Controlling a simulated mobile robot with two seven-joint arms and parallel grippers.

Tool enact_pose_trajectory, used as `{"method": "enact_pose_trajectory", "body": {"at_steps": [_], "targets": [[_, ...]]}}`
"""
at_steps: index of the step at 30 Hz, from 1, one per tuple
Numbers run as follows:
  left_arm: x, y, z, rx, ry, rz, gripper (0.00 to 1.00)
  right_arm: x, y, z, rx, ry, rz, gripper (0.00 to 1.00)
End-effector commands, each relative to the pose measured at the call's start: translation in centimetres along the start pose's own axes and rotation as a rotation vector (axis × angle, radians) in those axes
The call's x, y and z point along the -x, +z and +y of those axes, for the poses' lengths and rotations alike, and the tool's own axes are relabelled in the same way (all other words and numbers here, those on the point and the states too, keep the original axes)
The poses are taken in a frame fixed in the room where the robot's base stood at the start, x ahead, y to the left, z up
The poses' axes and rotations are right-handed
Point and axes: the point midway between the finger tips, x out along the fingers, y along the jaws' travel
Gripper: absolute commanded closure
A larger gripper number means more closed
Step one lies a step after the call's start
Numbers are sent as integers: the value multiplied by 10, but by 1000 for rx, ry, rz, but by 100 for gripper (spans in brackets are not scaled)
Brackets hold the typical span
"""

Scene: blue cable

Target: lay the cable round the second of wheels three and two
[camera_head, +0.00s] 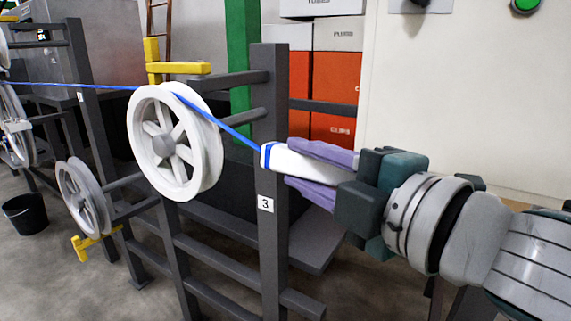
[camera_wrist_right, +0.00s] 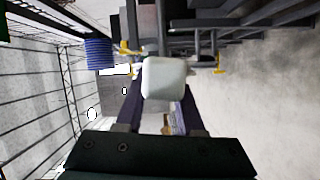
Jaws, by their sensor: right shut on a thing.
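My right gripper (camera_head: 289,165), with purple fingers, is shut on a white block (camera_head: 302,164) beside the post marked 3 (camera_head: 265,204). The blue cable (camera_head: 232,133) runs from the block's blue-banded end up to the large white wheel (camera_head: 207,160). It passes at the wheel's upper part, partly hidden by the rim, then runs left (camera_head: 55,84) out of view. A smaller grey wheel (camera_head: 100,198) sits lower left, with no cable seen on it. In the right wrist view the white block (camera_wrist_right: 163,78) sits between the fingers. My left gripper is not in view.
Dark frame posts and rails stand around the wheels. Yellow brackets (camera_head: 182,68) are behind the large wheel and below the small one. Another wheel (camera_head: 14,115) is at the far left, above a black bucket (camera_head: 27,213). Orange and white boxes (camera_head: 337,80) stand behind.

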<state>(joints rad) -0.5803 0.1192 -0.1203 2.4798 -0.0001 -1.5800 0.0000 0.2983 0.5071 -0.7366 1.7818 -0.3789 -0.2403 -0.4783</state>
Motion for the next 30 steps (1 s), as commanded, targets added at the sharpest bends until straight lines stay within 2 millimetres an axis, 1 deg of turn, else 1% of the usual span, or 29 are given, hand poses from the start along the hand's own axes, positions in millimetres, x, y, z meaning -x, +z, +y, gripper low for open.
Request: {"method": "enact_pose_trajectory", "body": {"at_steps": [5, 17, 27, 30], "targets": [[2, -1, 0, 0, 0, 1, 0, 2, -7, -1, -2, -1, 1, 100], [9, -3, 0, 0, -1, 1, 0, 19, -47, -7, -5, -1, 1, 100], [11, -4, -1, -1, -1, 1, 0, 33, -81, -14, -3, -1, 2, 100], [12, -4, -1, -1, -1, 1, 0, 36, -88, -15, -3, -1, 1, 100]]}}
